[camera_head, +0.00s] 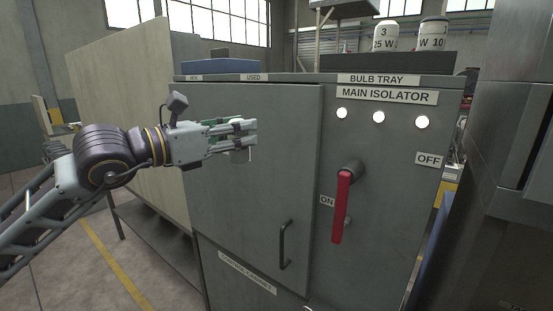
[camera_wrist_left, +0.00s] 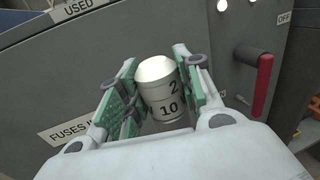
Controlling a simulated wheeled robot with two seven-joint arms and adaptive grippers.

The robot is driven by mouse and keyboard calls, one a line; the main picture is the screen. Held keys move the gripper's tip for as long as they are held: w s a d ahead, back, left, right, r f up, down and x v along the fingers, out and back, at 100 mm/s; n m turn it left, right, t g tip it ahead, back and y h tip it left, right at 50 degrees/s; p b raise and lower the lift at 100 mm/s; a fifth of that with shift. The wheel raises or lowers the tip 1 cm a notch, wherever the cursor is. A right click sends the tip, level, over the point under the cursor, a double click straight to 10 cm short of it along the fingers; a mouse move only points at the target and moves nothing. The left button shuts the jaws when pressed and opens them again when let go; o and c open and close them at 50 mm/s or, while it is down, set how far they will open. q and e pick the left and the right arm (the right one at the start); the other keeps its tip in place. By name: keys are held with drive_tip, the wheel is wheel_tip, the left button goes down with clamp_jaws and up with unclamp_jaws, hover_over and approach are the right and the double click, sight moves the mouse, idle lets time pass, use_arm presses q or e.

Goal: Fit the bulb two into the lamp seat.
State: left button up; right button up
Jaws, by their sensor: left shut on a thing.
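Bulb two (camera_wrist_left: 162,92) is a pale rounded cylinder marked 2 and 10. My left gripper (camera_wrist_left: 158,88) is shut on it, with the green finger pads on either side. In the head view the left gripper (camera_head: 242,138) is held in front of the grey cabinet door, and part of the bulb (camera_head: 240,157) shows below the fingers. I cannot pick out the lamp seat in either view. My right gripper is not in view.
The grey cabinet (camera_head: 255,190) has a shut door with a dark handle (camera_head: 284,245). A red isolator lever (camera_head: 342,205) hangs down at its right, under three white lights (camera_head: 378,117). Two bulbs, one marked 3 (camera_head: 384,37), stand on top. A blue tray (camera_head: 220,67) lies at top left.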

use_arm(q)
drive_tip(key=s+a+f+n+t+y, duration=0.1)
drive_tip(key=a+f+n+t+y, duration=0.1)
drive_tip(key=f, duration=1.6)
drive_tip(key=s+a+f+n+t+y, duration=0.1)
drive_tip(key=a+f+n+y, duration=0.3)
drive_tip(key=f, duration=1.4)
drive_tip(key=s+a+f+n+t+y, duration=0.1)
drive_tip(key=a+f+n+t+y, duration=0.2)
drive_tip(key=f, duration=1.5)
drive_tip(key=a+y, duration=0.4)
drive_tip(key=a, duration=0.1)
drive_tip(key=shift+s+n+y, duration=0.2)
drive_tip(key=shift+n+y, duration=0.1)
drive_tip(key=shift+n, duration=0.1)
drive_tip(key=shift+s+f, duration=0.1)
drive_tip(key=shift+f, duration=0.05)
idle(0.3)
